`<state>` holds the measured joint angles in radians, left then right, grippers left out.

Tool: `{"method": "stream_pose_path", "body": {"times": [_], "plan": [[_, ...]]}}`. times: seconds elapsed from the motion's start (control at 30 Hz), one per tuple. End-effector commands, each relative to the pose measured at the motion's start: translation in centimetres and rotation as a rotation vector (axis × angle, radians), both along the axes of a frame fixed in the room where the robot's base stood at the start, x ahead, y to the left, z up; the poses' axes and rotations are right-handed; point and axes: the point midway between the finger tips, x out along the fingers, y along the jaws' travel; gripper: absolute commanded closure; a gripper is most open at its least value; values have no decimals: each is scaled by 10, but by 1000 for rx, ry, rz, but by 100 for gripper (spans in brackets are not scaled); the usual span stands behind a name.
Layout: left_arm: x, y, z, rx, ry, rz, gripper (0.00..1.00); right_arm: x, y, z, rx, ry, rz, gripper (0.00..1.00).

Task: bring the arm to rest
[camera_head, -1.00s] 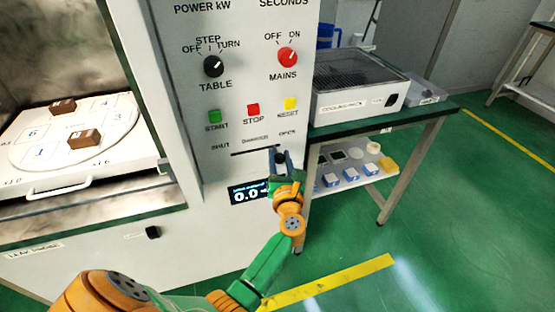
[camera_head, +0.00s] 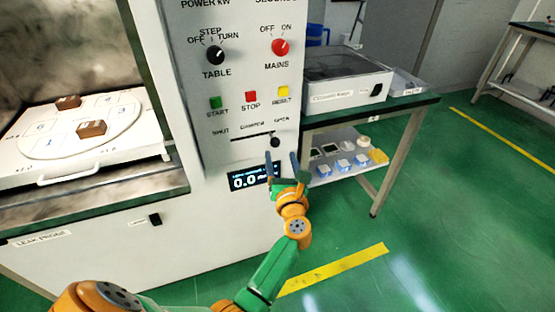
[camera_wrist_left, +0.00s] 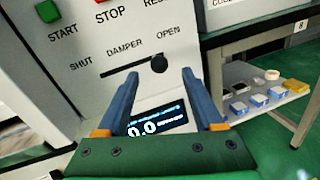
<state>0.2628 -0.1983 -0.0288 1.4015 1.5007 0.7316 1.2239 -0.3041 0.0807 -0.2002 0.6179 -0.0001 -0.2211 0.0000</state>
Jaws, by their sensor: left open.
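My left gripper (camera_head: 282,164) is open and empty in front of the machine's panel, just below the damper slot. Its two blue fingers stand apart in the left wrist view (camera_wrist_left: 157,95), with the lit display (camera_wrist_left: 157,121) between and behind them. The black damper knob (camera_head: 275,142) is at the OPEN end of its slot, just above the fingertips. In the left wrist view the knob (camera_wrist_left: 159,63) appears clear of both fingers. My right gripper is not in view.
The microwave cavity at left holds a white turntable tray (camera_head: 60,172) with two brown blocks (camera_head: 91,128). The panel carries a red mains knob (camera_head: 280,47) and a black table knob (camera_head: 215,55). A green-topped bench (camera_head: 415,101) with a cooling box stands right; open floor lies in front.

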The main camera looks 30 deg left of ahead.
Motion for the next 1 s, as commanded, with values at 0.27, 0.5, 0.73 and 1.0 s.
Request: {"method": "stream_pose_path", "body": {"times": [0.27,0.5,0.73,1.0], "plan": [[0,0,0,1,1,0,31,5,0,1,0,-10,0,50],[-24,-66,-101,926,605,-427,31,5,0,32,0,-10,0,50],[-186,-110,-280,1938,1064,-1252,31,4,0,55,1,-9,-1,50],[-391,-71,-353,-2076,-784,1750,31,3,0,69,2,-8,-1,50]]}}
